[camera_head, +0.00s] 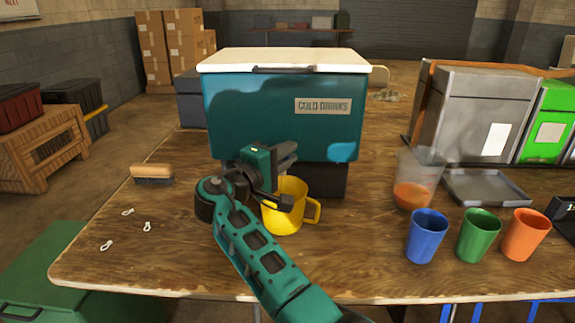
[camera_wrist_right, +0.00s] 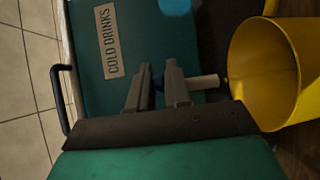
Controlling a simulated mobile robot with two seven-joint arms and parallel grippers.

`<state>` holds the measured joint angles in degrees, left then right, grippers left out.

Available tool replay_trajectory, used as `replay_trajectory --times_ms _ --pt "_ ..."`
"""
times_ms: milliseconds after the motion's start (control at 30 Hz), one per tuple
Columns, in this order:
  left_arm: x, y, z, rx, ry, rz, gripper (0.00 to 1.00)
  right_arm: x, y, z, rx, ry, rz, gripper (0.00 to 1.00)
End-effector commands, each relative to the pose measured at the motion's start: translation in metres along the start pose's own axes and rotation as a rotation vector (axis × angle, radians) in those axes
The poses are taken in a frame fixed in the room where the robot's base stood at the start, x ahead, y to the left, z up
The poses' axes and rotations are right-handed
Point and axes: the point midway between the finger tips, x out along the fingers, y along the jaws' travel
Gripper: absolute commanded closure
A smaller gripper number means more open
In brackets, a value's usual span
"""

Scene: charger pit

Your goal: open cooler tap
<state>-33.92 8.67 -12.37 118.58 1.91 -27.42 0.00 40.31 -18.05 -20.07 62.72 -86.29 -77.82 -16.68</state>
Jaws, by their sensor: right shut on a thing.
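The teal cooler (camera_head: 250,118) with a white lid and a "COLD DRINKS" label stands on a dark block on the wooden table. My right gripper (camera_head: 284,153) is at the lower front of the cooler and hides the tap in the head view. In the right wrist view its fingers (camera_wrist_right: 158,78) are shut on a small blue part of the tap, mostly covered by them. A pale tap piece (camera_wrist_right: 206,82) sticks out beside the fingers toward the mug. A yellow mug (camera_head: 283,218) stands upright below the gripper; it also shows in the wrist view (camera_wrist_right: 268,72). My left gripper is out of view.
Blue (camera_head: 426,238), green (camera_head: 478,237) and orange (camera_head: 525,237) cups stand at right, with a clear jug (camera_head: 414,183) of orange liquid and a grey tray (camera_head: 487,188) behind. A brush (camera_head: 152,174) and small clips lie at left. The front left table is mostly clear.

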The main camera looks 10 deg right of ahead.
Motion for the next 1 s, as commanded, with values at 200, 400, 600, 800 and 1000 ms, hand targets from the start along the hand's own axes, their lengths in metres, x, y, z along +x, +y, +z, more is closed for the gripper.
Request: replay_trajectory --times_ms 200,400,600,800,1000 --pt "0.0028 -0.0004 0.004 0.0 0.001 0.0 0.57 0.0001 0.0017 -0.0004 0.002 -0.024 0.004 1.0" --pt "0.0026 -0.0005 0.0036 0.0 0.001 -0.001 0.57 0.0 0.0024 -0.0003 0.002 -0.026 0.004 1.0" --pt "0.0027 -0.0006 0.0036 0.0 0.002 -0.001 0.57 0.0 0.0024 -0.0003 0.002 -0.025 0.004 0.77" --pt "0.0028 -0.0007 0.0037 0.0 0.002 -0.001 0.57 -0.0004 0.0014 -0.0004 0.001 -0.025 0.003 0.62" --pt "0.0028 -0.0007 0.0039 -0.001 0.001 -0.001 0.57 -0.0007 0.0009 -0.0005 0.001 -0.024 0.002 0.62"
